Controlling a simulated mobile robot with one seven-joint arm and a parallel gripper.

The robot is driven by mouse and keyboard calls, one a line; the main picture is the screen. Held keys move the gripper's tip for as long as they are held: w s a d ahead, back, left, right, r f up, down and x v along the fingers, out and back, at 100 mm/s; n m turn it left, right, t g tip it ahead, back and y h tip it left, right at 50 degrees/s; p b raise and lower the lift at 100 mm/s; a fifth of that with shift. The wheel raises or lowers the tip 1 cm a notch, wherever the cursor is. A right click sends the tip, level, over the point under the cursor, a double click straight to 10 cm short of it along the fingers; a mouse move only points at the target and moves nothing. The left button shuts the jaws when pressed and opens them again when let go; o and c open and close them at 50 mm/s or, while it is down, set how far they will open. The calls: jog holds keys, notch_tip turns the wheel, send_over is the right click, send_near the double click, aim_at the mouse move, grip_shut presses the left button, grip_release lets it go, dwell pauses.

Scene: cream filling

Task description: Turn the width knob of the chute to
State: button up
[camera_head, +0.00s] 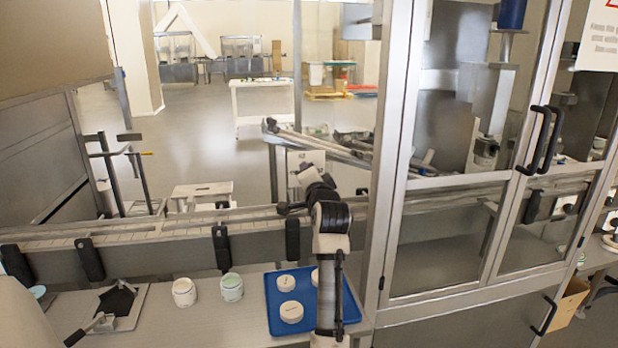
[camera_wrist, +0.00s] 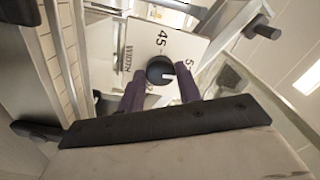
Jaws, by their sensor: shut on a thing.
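The width knob (camera_wrist: 160,70) is a round black knob with a white pointer mark, on a white scale plate (camera_wrist: 168,38) that reads "WIDTH" and "45" with other numbers partly covered. My gripper (camera_wrist: 160,88) has its two dark fingers on either side of the knob and is shut on it in the wrist view. In the head view my arm reaches out past the blue tray to the white plate (camera_head: 306,160) beyond the conveyor rail. There my arm hides the knob and the fingertips. I cannot read which number the pointer stands at.
A blue tray (camera_head: 272,322) with white lidded tubs lies on the near counter beneath my arm. The conveyor rail (camera_head: 150,246) runs across. A glass-doored metal cabinet (camera_head: 398,200) stands close on the right of my arm.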

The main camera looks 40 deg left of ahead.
jog(key=shift+w+d+n+b, duration=0.1)
jog(key=shift+n+b, duration=0.45)
jog(key=shift+n, duration=4.25)
jog(key=shift+w+d+n+b, duration=0.1)
jog(key=shift+n+b, duration=0.4)
jog(key=shift+n, duration=4.3)
jog(key=shift+s, duration=0.1)
jog(key=o, duration=1)
jog(key=b+v, duration=0.3)
jog(key=v, duration=1)
jog(key=shift+s+d, duration=0.2)
jog(key=shift+s, duration=0.1)
